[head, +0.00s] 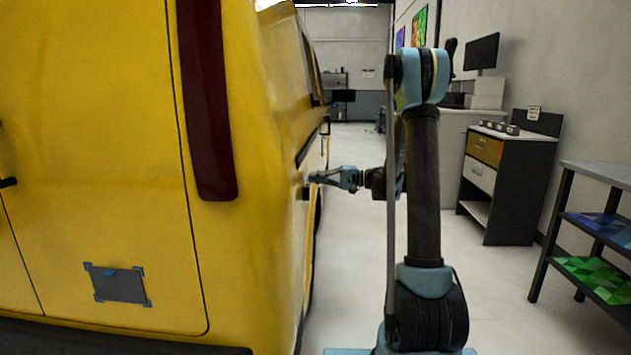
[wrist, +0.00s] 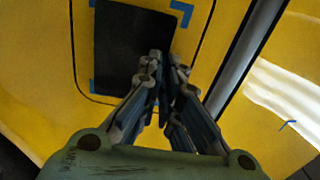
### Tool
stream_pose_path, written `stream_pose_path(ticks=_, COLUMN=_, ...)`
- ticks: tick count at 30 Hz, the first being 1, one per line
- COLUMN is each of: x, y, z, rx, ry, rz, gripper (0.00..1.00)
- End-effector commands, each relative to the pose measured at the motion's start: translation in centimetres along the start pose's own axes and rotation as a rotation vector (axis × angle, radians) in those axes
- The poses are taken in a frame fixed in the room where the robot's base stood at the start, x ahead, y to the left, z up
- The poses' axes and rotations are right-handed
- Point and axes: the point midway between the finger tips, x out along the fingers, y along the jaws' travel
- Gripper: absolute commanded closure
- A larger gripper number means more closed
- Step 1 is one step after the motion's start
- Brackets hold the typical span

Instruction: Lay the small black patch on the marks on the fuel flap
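The small black patch (wrist: 128,40) shows in the wrist view against the yellow fuel flap (wrist: 193,45), between blue corner marks (wrist: 182,14). One mark shows past its upper right corner and one at its lower left edge. I cannot tell whether the patch lies flat on the flap or a little off it. My gripper (wrist: 167,62) is in front of the patch's lower right part, its fingertips close together and hiding that corner. Whether they touch or pinch the patch is unclear. In the head view, my gripper (head: 315,179) is at the van's side, with a small dark shape beside it.
A grey patch (head: 119,285) with blue corner marks is on the van's rear door. The yellow van (head: 90,150) fills the left. A shelf (head: 590,174) with coloured sheets and a drawer cabinet (head: 510,180) stand at right. The floor between is clear.

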Motion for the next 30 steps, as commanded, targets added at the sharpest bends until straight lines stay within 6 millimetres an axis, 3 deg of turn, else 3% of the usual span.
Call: stream_pose_path(ticks=30, x=1.1, y=0.0, z=0.0, rx=0.0, ry=0.0, rz=0.0, gripper=1.0)
